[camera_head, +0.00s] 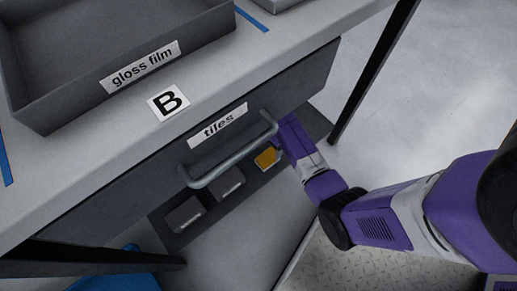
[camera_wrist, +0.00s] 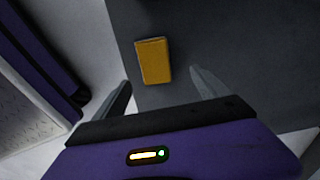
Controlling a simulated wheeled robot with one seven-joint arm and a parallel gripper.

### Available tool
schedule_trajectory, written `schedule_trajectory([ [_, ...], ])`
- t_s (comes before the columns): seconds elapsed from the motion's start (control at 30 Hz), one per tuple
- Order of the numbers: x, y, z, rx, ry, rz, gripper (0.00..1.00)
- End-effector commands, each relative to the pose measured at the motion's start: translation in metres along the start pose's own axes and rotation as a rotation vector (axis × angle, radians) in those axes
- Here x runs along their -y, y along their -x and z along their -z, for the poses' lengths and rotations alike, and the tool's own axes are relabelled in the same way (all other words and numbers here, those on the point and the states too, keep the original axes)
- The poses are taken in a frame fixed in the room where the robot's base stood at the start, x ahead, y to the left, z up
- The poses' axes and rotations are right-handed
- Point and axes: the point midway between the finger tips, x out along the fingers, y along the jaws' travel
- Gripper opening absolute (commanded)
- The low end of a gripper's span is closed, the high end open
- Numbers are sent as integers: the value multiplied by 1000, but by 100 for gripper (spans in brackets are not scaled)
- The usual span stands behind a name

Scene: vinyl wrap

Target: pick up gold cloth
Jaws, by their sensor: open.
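The gold cloth (camera_head: 267,158) is a small yellow-gold block-like folded piece on a dark shelf or mat below the drawer. It also shows in the wrist view (camera_wrist: 154,61), lying on the dark grey surface, ahead of and between the two fingers. My gripper (camera_wrist: 160,88) is open and empty, with its fingers apart on either side of the cloth's line. In the head view my purple arm reaches in from the right, beside the drawer handle. The fingertips are hidden there behind the drawer and handle.
The tiles drawer's grey bar handle (camera_head: 228,155) overhangs close to my wrist. Two grey blocks lie on the dark surface, one nearer the cloth (camera_head: 229,182) and one farther left (camera_head: 185,214). A gloss film tray (camera_head: 185,43) sits on the table above. A table leg (camera_head: 372,72) stands at right.

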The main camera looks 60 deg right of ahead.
Motion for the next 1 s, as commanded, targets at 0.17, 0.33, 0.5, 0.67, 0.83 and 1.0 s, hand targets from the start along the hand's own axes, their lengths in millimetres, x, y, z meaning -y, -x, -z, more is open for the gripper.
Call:
schedule_trajectory([
  [0.17, -9, -4, -3, 10, -69, -38, 85],
  [0.33, -9, -23, -3, 10, -72, -36, 85],
  [0.5, -9, -32, -4, 9, -70, -34, 85],
  [0.67, -9, -49, -5, 9, -70, -34, 85],
  [0.83, -9, -72, -6, 9, -69, -34, 85],
  [1.0, -9, -78, -6, 9, -69, -32, 85],
])
